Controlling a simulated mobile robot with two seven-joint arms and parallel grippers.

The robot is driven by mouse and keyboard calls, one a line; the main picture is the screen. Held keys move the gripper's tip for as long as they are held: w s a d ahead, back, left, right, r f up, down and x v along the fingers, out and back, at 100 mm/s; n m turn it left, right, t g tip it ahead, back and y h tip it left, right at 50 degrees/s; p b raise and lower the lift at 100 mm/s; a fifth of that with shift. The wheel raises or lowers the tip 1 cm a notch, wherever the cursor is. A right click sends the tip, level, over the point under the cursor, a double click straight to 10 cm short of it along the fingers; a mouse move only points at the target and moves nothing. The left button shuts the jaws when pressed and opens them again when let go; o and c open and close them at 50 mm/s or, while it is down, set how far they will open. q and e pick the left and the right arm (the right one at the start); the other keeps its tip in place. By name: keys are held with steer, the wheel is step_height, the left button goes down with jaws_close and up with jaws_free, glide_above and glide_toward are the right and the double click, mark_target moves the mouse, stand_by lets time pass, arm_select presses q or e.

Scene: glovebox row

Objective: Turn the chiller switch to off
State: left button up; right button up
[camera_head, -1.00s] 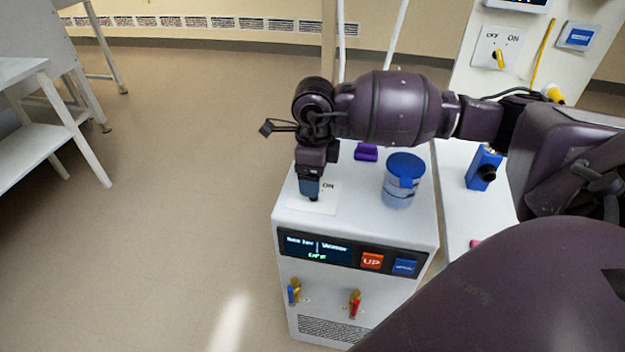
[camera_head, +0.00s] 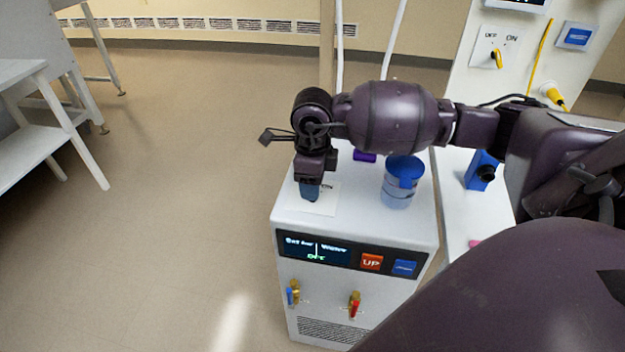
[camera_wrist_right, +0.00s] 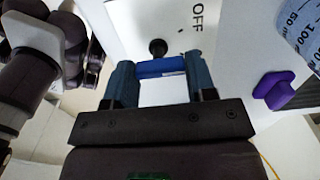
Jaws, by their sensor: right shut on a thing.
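The white chiller (camera_head: 325,283) stands in the middle of the head view, with a white switch plate (camera_head: 322,205) on its top. In the right wrist view, my right gripper's fingers (camera_wrist_right: 160,78) are closed on the ends of a blue bar (camera_wrist_right: 161,67), which appears to be the switch handle. A black knob (camera_wrist_right: 158,47) and the word OFF show just beyond it. My left gripper is out of view.
A panel with a yellow switch (camera_head: 497,59) and a blue device (camera_head: 483,170) are at right.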

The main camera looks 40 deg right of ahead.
steer(key=shift+f+n+b, duration=0.1)
steer(key=shift+n+b, duration=0.2)
steer(key=shift+n, duration=0.4)
steer(key=shift+n+b, duration=0.35)
steer(key=shift+n, duration=1.25)
steer(key=shift+n+b, duration=0.35)
steer(key=shift+n, duration=0.25)
steer(key=o, duration=0.9)
steer(key=shift+o, duration=0.2)
steer(key=shift+r, duration=0.2)
